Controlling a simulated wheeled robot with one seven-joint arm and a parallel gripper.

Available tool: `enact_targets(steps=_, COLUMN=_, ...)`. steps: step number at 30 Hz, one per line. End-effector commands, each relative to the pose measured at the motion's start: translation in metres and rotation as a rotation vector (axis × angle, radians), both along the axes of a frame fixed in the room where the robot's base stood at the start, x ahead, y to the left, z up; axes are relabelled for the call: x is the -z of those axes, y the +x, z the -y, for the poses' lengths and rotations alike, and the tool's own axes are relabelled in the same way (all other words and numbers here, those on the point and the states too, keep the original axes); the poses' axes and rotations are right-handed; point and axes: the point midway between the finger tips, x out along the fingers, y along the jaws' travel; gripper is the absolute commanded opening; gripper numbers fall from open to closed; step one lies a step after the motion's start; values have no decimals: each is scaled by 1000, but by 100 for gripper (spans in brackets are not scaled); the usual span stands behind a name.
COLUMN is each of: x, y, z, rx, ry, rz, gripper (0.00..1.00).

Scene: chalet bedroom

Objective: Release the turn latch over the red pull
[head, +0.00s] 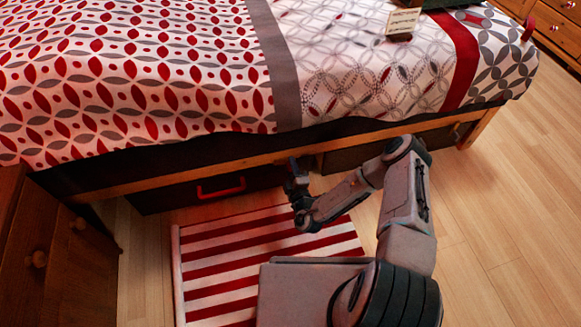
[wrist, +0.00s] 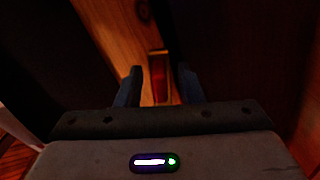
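The red pull (head: 220,189) is a handle on the front of a dark drawer (head: 165,195) under the bed. In the head view, my gripper (head: 296,168) is at the wooden bed rail (head: 240,162), to the right of the pull. In the wrist view, my gripper (wrist: 160,80) has its two dark fingers apart. A small upright reddish-brown block (wrist: 158,72), which looks like the turn latch, shows between them against light wood (wrist: 122,30). I cannot tell whether the fingers touch it. In the head view the latch is not discernible behind my gripper.
A second dark drawer front (head: 350,156) is under the bed to the right. A red-and-white striped rug (head: 225,265) lies before the drawers. A wooden cabinet (head: 75,260) stands close at the left. Bare floor (head: 490,210) is free at the right.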

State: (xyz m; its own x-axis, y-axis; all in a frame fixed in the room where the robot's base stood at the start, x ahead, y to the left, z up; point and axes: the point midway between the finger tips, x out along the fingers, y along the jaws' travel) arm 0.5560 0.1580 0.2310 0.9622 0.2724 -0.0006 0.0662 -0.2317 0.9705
Motion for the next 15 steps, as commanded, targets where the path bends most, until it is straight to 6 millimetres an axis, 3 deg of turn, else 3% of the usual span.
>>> enact_targets(steps=2, x=0, y=0, z=1, rx=1, ry=0, rz=1, gripper=32)
enact_targets(steps=5, x=0, y=0, z=0, rx=0, ry=0, rz=1, gripper=4)
enact_targets(steps=6, x=0, y=0, z=0, rx=0, ry=-1, rz=0, gripper=0)
enact_targets(steps=15, x=-9, y=0, z=0, rx=-2, ry=-73, rz=21, gripper=0)
